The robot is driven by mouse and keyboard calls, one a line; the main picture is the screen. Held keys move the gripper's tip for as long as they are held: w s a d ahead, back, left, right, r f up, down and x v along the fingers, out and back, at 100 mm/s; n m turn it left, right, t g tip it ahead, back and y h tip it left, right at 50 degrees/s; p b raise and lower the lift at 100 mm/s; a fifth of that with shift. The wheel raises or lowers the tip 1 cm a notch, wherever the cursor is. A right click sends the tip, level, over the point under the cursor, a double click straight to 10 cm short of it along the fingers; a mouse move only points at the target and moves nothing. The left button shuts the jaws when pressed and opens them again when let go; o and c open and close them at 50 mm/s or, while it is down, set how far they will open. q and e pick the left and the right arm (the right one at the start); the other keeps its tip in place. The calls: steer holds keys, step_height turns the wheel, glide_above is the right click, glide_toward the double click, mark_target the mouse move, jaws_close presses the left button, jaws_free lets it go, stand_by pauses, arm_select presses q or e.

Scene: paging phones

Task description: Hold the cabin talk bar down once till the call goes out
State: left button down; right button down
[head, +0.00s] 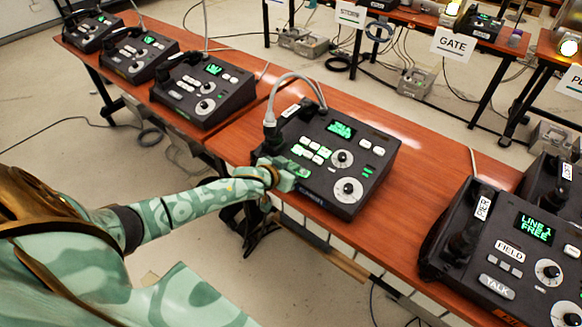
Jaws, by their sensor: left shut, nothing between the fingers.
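A dark paging phone (365,157) with a green lit screen stands on the near wooden table, in the middle of the view. It has white keys and two round dials. My left gripper (296,169) is shut and empty at this phone's lower left corner. It covers the spot where the phone to the right has its TALK bar, so this phone's own talk bar is hidden. I cannot tell whether the fingertips touch or press it. No readable label says cabin; the marking on its front edge is too small. My right gripper is not in view.
Another phone (511,235) at the right reads LINE 1 FREE, with FIELD and TALK labels. Several more phones (203,90) stand along the table (425,145) to the upper left. A grey cable (297,76) arches above the middle phone. Signs, including GATE (453,44), hang behind.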

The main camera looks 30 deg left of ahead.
arm_select(q)
steer(key=shift+s+d+f, duration=0.2)
steer(key=shift+s+f, duration=0.15)
steer(key=shift+f, duration=0.35)
stand_by(1.2)
steer(key=shift+r+p, duration=0.45)
steer(key=s+a+r+p, duration=0.1)
steer(key=s+r+p, duration=0.6)
steer(key=s+r, duration=0.2)
steer(key=shift+r, duration=0.15)
stand_by(0.8)
